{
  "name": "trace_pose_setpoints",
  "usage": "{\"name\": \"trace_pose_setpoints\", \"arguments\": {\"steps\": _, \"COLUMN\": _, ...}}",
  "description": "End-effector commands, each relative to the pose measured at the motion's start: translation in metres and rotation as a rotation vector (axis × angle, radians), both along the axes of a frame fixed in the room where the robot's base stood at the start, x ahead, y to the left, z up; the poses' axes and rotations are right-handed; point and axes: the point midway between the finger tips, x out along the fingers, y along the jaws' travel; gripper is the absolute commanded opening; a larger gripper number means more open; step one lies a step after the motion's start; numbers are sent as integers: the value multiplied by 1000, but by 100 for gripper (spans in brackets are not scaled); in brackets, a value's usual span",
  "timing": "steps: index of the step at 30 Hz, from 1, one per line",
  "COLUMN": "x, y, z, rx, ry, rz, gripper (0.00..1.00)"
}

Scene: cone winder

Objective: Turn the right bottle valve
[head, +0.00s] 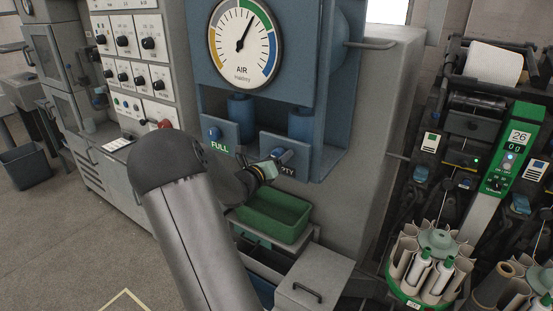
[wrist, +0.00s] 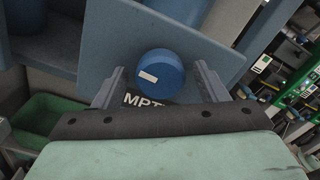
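The right bottle valve is a round blue knob (wrist: 161,73) with a white mark, on a blue plate (wrist: 205,45) lettered "MPT" in the wrist view. In the head view the same plate (head: 300,152) shows "PTY"; the knob (head: 279,153) is partly behind my gripper (head: 268,169). In the wrist view my gripper (wrist: 161,68) is open, with one finger on each side of the knob and gaps between the fingers and the knob. The left valve knob (head: 214,132) is on a plate labelled "FULL". Blue bottles (head: 240,107) (head: 301,123) stand behind the plates.
A round AIR gauge (head: 243,44) is above the valves. A green bin (head: 272,216) lies below my gripper. A grey box with a handle (head: 313,284) stands lower right, and the winder (head: 485,150) is at the right. A control cabinet (head: 135,60) is at the left.

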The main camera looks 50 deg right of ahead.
Motion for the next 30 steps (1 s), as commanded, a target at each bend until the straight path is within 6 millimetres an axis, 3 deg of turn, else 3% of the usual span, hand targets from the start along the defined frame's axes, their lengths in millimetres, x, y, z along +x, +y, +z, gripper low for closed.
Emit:
{"name": "trace_pose_setpoints", "arguments": {"steps": 8, "x": -1, "y": 15, "z": -1, "rx": 1, "ry": -1, "rz": 2, "gripper": 66}}
{"name": "trace_pose_setpoints", "arguments": {"steps": 21, "x": -9, "y": 118, "z": -1, "rx": 2, "ry": -2, "rz": 6, "gripper": 66}}
{"name": "trace_pose_setpoints", "arguments": {"steps": 30, "x": -13, "y": 166, "z": 0, "rx": 2, "ry": -1, "rz": 3, "gripper": 66}}
